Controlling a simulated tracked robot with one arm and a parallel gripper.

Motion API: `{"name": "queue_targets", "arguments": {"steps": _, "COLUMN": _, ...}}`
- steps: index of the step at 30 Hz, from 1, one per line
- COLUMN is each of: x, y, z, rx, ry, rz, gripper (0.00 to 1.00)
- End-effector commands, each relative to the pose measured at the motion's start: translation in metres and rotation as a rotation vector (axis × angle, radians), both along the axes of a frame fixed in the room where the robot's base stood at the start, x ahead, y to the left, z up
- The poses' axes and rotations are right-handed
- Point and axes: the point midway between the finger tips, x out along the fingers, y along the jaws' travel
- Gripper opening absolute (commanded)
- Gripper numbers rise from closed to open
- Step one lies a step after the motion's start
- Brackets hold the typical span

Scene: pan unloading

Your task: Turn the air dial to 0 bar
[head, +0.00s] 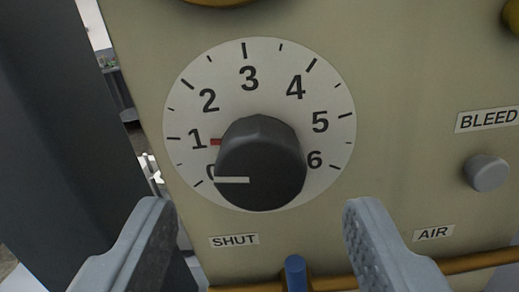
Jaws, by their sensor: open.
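The air dial's black knob (268,155) stands out from a round white scale (262,62) numbered 0 to 6. Its white line (232,180) points straight left. The line's outer end covers part of the printed 0 in this slanted view, but its direction runs roughly toward the 1 mark. A small red mark (215,142) shows beside the 1. My gripper (258,208) is open and empty, its fingers wide apart below the knob, one to each side. Neither finger touches the knob.
A blue handle (295,272) on a brass pipe (475,262) sits low between my fingers, with a SHUT label (234,240) to its left and an AIR label (433,233) to its right. A grey BLEED button (486,173) stands out at right. A dark post (50,120) stands at left.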

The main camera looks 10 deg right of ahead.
Motion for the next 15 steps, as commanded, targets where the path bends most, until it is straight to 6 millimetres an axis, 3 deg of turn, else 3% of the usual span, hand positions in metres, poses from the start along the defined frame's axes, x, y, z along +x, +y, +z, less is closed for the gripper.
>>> {"name": "queue_targets", "arguments": {"steps": 6, "x": 0.019, "y": -0.006, "z": 0.0, "rx": -0.001, "ry": 0.0, "rz": -0.001, "gripper": 0.55}}
{"name": "queue_targets", "arguments": {"steps": 15, "x": 0.026, "y": -0.009, "z": 0.0, "rx": 0.0, "ry": -0.001, "rz": -0.001, "gripper": 0.55}}
